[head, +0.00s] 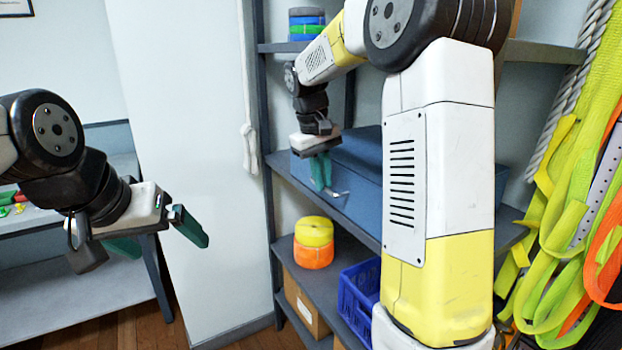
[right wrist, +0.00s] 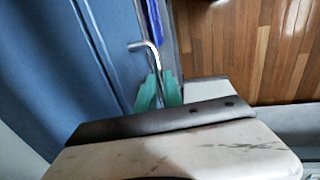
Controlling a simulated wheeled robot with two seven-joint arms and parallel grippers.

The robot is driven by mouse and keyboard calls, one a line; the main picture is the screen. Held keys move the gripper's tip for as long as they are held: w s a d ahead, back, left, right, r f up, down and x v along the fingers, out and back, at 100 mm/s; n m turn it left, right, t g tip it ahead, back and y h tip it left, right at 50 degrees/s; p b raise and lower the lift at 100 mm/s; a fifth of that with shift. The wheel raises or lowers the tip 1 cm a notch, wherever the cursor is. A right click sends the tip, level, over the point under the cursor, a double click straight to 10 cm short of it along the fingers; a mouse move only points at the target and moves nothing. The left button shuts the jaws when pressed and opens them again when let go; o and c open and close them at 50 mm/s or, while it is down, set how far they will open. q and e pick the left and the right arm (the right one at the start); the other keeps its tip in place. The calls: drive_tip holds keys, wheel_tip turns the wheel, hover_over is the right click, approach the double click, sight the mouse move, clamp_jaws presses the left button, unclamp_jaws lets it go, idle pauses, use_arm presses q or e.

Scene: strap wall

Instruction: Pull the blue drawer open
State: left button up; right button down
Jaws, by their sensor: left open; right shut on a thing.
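The blue drawer (head: 372,203) sits on the middle shelf, partly hidden behind my right arm. A thin metal handle (head: 340,193) sticks out from its front. My right gripper (head: 321,172) has its green fingers at the handle. In the right wrist view the blue drawer front (right wrist: 122,25) carries the bent handle (right wrist: 148,45), and the green fingertips of my right gripper (right wrist: 157,88) are closed on its end. I cannot tell whether the drawer stands out from its casing. My left gripper (head: 160,238) is open and empty, well left of the shelf.
Yellow and orange strap rolls (head: 314,243), a blue crate (head: 357,300) and a cardboard box (head: 304,303) stand on the lower shelves. Straps (head: 570,210) hang at the right. A white wall panel (head: 190,120) stands left of the shelf. Wooden floor (right wrist: 235,45) is clear before the drawer.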

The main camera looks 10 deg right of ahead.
drive_tip(key=shift+a, duration=0.1)
idle(0.4)
drive_tip(key=s+a, duration=0.5)
drive_tip(key=a, duration=0.8)
drive_tip(key=s+a, duration=0.5)
drive_tip(key=a, duration=0.9)
drive_tip(key=shift+a, duration=0.1)
drive_tip(key=c, duration=1.5)
unclamp_jaws()
drive_tip(key=shift+r, duration=0.1)
drive_tip(key=r, duration=0.2)
drive_tip(key=a+r, duration=0.1)
drive_tip(key=r, duration=0.4)
drive_tip(key=shift+s+a+r, duration=0.2)
drive_tip(key=shift+r, duration=0.1)
